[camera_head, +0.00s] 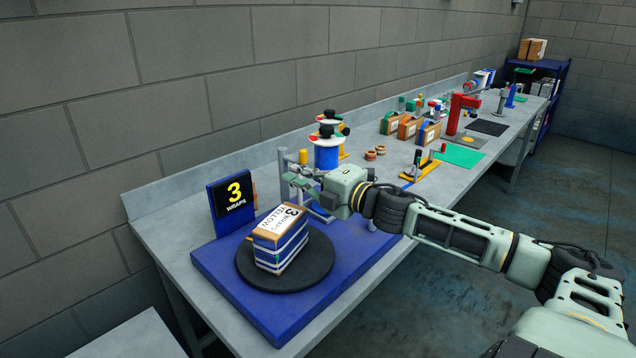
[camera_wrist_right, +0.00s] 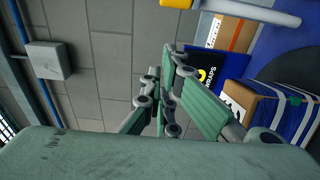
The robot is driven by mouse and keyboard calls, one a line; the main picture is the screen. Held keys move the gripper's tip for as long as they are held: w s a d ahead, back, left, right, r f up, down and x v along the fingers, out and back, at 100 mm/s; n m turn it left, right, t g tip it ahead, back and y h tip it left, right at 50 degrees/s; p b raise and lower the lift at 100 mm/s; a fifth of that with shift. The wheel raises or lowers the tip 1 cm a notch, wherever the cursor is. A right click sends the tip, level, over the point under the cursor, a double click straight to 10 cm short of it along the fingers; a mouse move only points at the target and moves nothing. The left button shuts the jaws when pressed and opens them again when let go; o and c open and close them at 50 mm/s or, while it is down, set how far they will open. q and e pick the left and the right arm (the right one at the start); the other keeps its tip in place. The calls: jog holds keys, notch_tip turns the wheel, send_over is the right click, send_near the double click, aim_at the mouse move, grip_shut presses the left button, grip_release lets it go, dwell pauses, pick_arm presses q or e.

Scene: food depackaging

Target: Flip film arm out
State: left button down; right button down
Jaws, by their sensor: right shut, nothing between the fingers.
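A brown carton (camera_head: 281,240) with blue and white bands and a printed label on top sits on a black round turntable (camera_head: 312,278) on a blue base (camera_head: 215,268). At the base's back, a grey post (camera_head: 282,172) stands beside a yellow-capped piece (camera_head: 303,157); I cannot tell which part is the film arm. My right gripper (camera_head: 291,180) is shut and empty beside the post, above and behind the carton. I cannot tell whether it touches the post. In the right wrist view its fingers (camera_wrist_right: 165,95) are together, with a yellow-tipped rod (camera_wrist_right: 235,9) at the top. My left gripper is out of view.
A "3 WRAPS" sign (camera_head: 232,204) stands at the base's left. Blue spools (camera_head: 326,155) stand behind my gripper. Farther along the bench are small crates (camera_head: 409,127), a red press (camera_head: 459,112) and a green mat (camera_head: 461,156). A wall runs along the back.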

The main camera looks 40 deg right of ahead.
jog(key=shift+s+f, duration=0.15)
jog(key=shift+s, duration=0.3)
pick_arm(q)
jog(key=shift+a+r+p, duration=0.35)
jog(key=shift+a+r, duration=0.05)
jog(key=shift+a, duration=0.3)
pick_arm(e)
jog(key=s, duration=0.1)
jog(key=s+d, duration=0.1)
jog(key=s, duration=0.2)
jog(key=shift+d, duration=0.25)
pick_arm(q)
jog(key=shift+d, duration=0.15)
